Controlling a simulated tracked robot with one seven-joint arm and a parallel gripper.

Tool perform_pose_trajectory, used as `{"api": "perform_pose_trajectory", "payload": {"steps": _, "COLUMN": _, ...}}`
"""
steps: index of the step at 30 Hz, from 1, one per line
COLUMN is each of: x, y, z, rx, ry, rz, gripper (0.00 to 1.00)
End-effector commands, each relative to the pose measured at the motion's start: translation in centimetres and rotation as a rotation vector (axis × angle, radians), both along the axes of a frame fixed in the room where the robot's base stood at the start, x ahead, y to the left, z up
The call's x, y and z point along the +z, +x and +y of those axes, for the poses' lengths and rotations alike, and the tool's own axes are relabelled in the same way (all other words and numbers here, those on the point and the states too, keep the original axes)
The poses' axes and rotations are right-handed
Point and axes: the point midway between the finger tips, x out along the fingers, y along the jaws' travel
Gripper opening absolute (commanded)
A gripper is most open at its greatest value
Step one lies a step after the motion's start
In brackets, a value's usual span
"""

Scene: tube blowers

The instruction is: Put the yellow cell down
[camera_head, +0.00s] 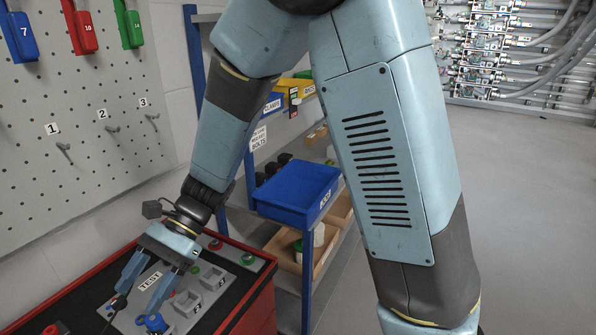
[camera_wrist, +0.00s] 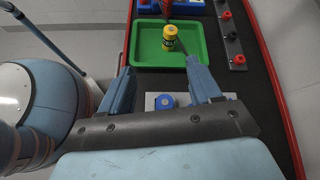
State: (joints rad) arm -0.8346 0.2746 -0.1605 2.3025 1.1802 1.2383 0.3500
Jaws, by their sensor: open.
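The yellow cell (camera_wrist: 170,34), a short cylinder with a dark-lettered band, shows in the wrist view. It appears to stand upright in the green tray (camera_wrist: 146,60), near the tray's middle. My gripper (camera_wrist: 156,68) is open, its two blue fingers wide apart with nothing held between them. The cell lies beyond the fingertips, apart from them. In the head view, my gripper (camera_head: 136,300) is over the bench at lower left, by the grey TEST panel (camera_head: 213,285). I cannot make out the yellow cell or the green tray in the head view.
A blue round part (camera_wrist: 165,102) on a light plate lies between my fingers, nearer the wrist. A strip with red knobs (camera_wrist: 231,40) runs at the right. A shelf with a blue bin (camera_head: 285,190) stands right of the red-edged bench (camera_head: 250,305). Pegboard wall is at left.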

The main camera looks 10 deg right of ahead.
Motion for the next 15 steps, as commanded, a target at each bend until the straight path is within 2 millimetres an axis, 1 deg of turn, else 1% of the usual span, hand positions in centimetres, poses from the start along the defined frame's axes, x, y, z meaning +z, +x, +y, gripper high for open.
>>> {"api": "perform_pose_trajectory", "payload": {"steps": 1, "x": 1.2, "y": 0.7, "z": -1.6, "rx": 0.005, "ry": 0.013, "rz": -0.053, "gripper": 0.63}}
{"api": "perform_pose_trajectory", "payload": {"steps": 3, "x": 2.4, "y": 1.4, "z": -3.7, "rx": 0.021, "ry": 0.020, "rz": -0.128, "gripper": 0.63}}
{"api": "perform_pose_trajectory", "payload": {"steps": 5, "x": 3.3, "y": 2.0, "z": -5.4, "rx": 0.036, "ry": 0.024, "rz": -0.193, "gripper": 0.63}}
{"api": "perform_pose_trajectory", "payload": {"steps": 9, "x": 5.2, "y": 3.1, "z": -9.8, "rx": 0.065, "ry": 0.020, "rz": -0.349, "gripper": 0.63}}
{"api": "perform_pose_trajectory", "payload": {"steps": 11, "x": 6.0, "y": 3.4, "z": -11.6, "rx": 0.076, "ry": 0.013, "rz": -0.417, "gripper": 0.63}}
{"api": "perform_pose_trajectory", "payload": {"steps": 15, "x": 7.6, "y": 4.1, "z": -16.0, "rx": 0.104, "ry": -0.018, "rz": -0.580, "gripper": 0.63}}
